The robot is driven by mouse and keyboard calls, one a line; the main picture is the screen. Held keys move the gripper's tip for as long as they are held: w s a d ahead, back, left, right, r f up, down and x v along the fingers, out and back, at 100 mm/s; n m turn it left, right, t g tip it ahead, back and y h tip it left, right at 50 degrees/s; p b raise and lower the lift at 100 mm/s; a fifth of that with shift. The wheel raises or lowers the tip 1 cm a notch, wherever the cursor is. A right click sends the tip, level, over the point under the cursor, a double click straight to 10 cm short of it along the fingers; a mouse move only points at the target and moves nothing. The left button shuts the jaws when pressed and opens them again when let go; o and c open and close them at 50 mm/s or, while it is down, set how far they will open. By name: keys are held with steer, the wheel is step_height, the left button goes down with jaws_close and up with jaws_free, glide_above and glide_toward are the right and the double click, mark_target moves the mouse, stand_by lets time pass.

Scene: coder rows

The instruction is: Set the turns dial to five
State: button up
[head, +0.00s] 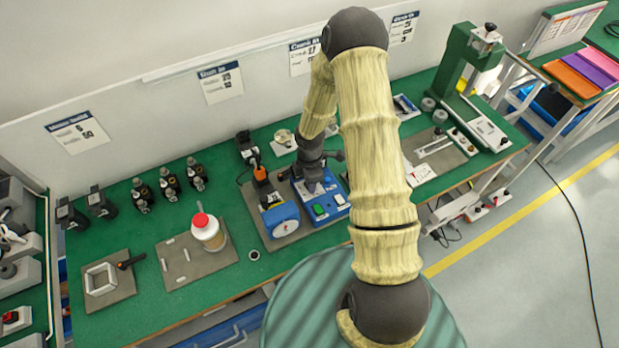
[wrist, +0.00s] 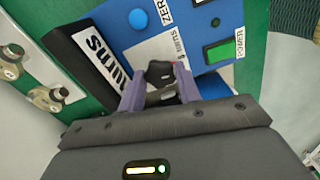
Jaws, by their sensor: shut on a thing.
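The blue winding machine (head: 332,207) stands on a grey mat on the green bench in the head view. Its blue panel (wrist: 205,62) fills the top of the wrist view, with a black knob (wrist: 158,72) beside a small "turns" label. My gripper (wrist: 160,90) is shut on this black knob, one purple finger on each side. In the head view my gripper (head: 312,182) is down at the machine's panel. The fingers hide part of the knob and its scale, so I cannot read its setting.
A green POWER button (wrist: 219,52) and a blue ZERO button (wrist: 138,18) sit close to the fingers. A red-capped jar (head: 207,232) stands further left.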

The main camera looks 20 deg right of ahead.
steer(key=shift+r+n+p, duration=0.1)
steer(key=shift+n+p, duration=0.2)
steer(key=shift+n, duration=0.7)
steer(key=o, duration=1)
steer(key=shift+c, duration=0.2)
steer(key=shift+r, duration=0.1)
step_height(320, 180, up, 17)
steer(key=p, duration=1.5)
